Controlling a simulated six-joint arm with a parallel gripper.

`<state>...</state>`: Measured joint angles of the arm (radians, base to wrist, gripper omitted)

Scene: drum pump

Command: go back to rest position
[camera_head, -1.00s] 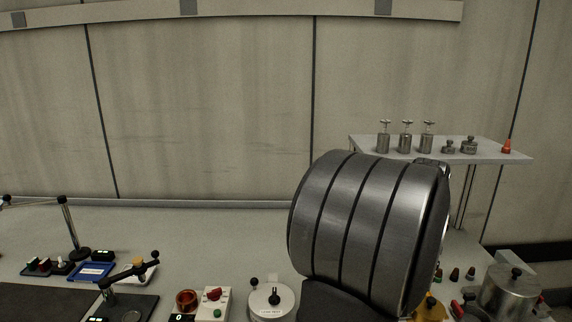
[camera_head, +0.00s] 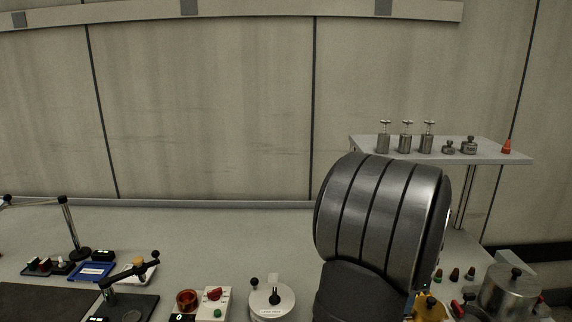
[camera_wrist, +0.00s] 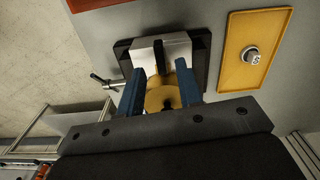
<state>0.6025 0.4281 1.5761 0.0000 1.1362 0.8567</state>
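My gripper (camera_wrist: 160,92) shows in the wrist view with two blue fingers spread apart, and it looks open. A yellow round part (camera_wrist: 163,98) with a dark hole shows between the fingers, in front of a grey metal vise-like block (camera_wrist: 146,57) on a black base. The gripper body hides its lower side, and I see no clear grip on it. In the head view my gripper is hidden behind my large dark arm link. A yellow part (camera_head: 432,309) shows partly beside that link at the lower right.
A yellow tray (camera_wrist: 231,75) holds a small grey knob (camera_wrist: 252,56). In the head view, a shelf (camera_head: 490,153) carries several metal weights and a red cone (camera_head: 506,147). A metal pot (camera_head: 508,292) stands at right. A round white device (camera_head: 272,301) and a switch box (camera_head: 213,304) stand left of my arm.

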